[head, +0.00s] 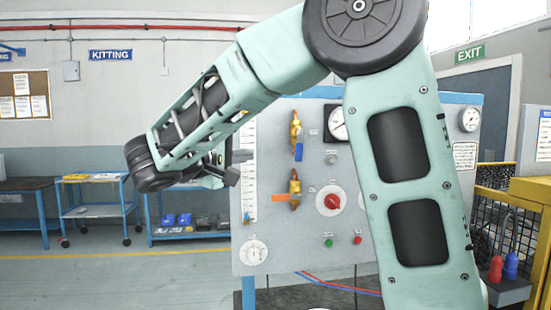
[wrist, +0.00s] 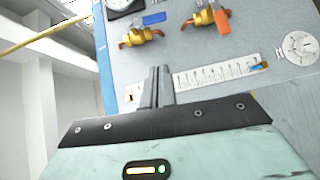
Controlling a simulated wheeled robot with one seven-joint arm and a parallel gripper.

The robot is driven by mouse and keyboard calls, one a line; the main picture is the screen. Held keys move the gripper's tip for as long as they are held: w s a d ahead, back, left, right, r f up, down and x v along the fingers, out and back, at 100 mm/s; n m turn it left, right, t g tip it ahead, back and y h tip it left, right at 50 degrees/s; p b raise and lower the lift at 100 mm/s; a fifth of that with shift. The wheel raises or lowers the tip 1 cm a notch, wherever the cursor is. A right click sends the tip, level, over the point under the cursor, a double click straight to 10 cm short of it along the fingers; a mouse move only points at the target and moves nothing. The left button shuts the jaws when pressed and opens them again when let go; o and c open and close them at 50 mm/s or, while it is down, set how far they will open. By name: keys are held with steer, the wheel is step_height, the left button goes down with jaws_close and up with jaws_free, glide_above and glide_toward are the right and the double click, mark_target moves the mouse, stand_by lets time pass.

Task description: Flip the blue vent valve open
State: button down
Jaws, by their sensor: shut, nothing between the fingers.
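The blue vent valve has a brass body (head: 296,127) at the upper part of the grey panel. Its blue handle (head: 299,152) hangs down, roughly in line with the upright body. In the wrist view the blue handle (wrist: 154,18) is at the top, beside its brass body (wrist: 140,38). My gripper (head: 242,156) is left of the valve in the head view, near the white scale strip. In the wrist view its fingers (wrist: 160,72) are together with nothing between them, clear of the blue handle. Their distance from the panel is hard to judge.
An orange-handled brass valve (head: 295,186) sits just below, its handle (head: 280,198) sideways. The panel (head: 275,226) also bears a red knob (head: 333,202), a white dial (head: 253,252) and gauges. My arm covers its right part. A yellow guard (head: 530,200) stands at right.

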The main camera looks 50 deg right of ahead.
steer(key=p, duration=0.5)
glide_toward(296, 153)
steer(key=w+d, duration=0.3)
steer(key=w, duration=0.1)
steer(key=d+p, duration=0.1)
steer(key=s+d, duration=0.1)
steer(key=s+d+p, duration=0.1)
steer(key=shift+d+p, duration=0.3)
steer(key=shift+f, duration=0.1)
steer(key=b, duration=0.3)
steer(key=shift+s+d+f+n+h+b, duration=0.2)
steer(key=shift+s+d+n+h+b, duration=0.1)
steer(key=shift+d, duration=0.1)
steer(key=shift+s+d+r, duration=0.1)
